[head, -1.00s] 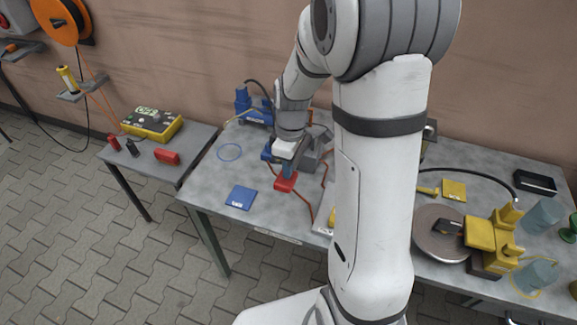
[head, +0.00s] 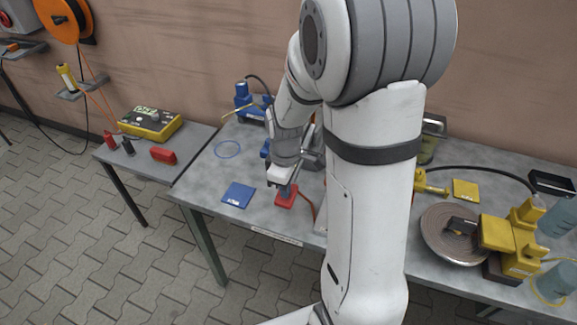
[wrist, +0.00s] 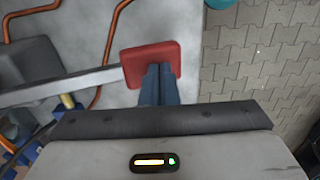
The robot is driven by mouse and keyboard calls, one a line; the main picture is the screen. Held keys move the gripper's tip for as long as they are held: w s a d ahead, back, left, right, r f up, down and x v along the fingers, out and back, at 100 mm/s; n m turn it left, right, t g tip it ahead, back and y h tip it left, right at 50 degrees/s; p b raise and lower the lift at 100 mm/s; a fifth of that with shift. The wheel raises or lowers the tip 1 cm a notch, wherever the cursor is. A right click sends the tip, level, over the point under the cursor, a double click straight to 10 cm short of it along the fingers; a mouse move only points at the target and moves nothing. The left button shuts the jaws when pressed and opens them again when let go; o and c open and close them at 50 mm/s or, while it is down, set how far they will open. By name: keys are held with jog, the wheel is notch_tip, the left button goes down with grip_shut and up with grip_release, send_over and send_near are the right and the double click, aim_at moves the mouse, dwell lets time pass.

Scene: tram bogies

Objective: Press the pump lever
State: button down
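The pump lever is a pale grey bar (wrist: 60,88) ending in a red pad (wrist: 168,52). In the head view the red pad (head: 287,199) sits low, close to the table top, near its front edge. My gripper (head: 284,188) points down onto the pad. In the wrist view the two blue fingers (wrist: 160,70) lie side by side, shut and with nothing between them, with their tips over the pad and seemingly touching it. The grey pump body (head: 313,158) is partly hidden behind my arm.
A blue device (head: 247,102) stands at the back. Yellow equipment (head: 510,240) and a round disc (head: 450,233) fill the right side.

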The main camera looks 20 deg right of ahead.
jog(key=shift+d+f+b, duration=0.1)
jog(key=shift+f+b, duration=0.25)
jog(key=shift+f, duration=0.45)
jog(key=shift+s+f, duration=0.3)
jog(key=shift+r, duration=0.4)
notch_tip(320, 180, up, 14)
jog(key=s+a+p, duration=0.2)
jog(key=a+p, duration=0.1)
jog(key=shift+s+f, duration=0.25)
jog(key=shift+s, duration=0.1)
dwell(0.3)
jog(key=w+d+r+p, duration=0.2)
jog(key=w+r+p, duration=0.1)
jog(key=r, duration=0.2)
jog(key=w+d+r+g+p, duration=0.1)
jog(key=w+d+r+p, duration=0.1)
jog(key=r, duration=0.4)
jog(key=shift+w+d+y+p, duration=0.25)
jog(key=shift+w+y+p, duration=0.15)
jog(key=shift+p, duration=0.25)
jog(key=shift+f, duration=0.1)
